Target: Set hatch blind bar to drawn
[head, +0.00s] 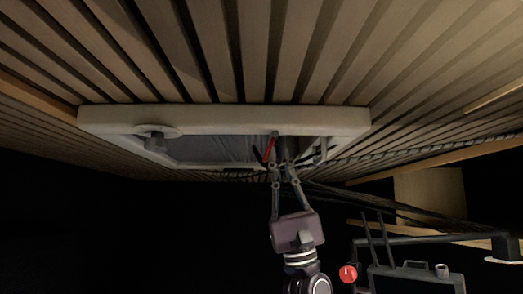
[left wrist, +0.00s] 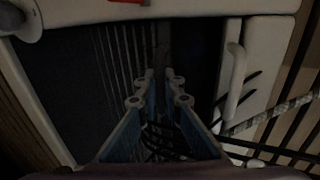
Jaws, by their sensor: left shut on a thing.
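The hatch is a pale frame (head: 225,118) set in the slatted ceiling, and its frame (left wrist: 190,9) also crosses the top of the left wrist view. My left gripper (head: 280,160) reaches up from below into the right part of the opening. In the left wrist view its fingers (left wrist: 158,76) are closed together on a narrow dark piece, which I take for the hatch blind bar (left wrist: 162,42). The fingers and deep shade hide most of the bar. A grey pleated surface fills the opening to the left of the gripper. My right gripper is not in view.
A pale handle (left wrist: 235,80) stands to the right of the fingers. A red piece (head: 269,148) is close by the gripper. A round pale fitting (head: 157,131) sits on the frame's left. Dark cables (head: 365,200) run at right, above a dark rack (head: 415,280).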

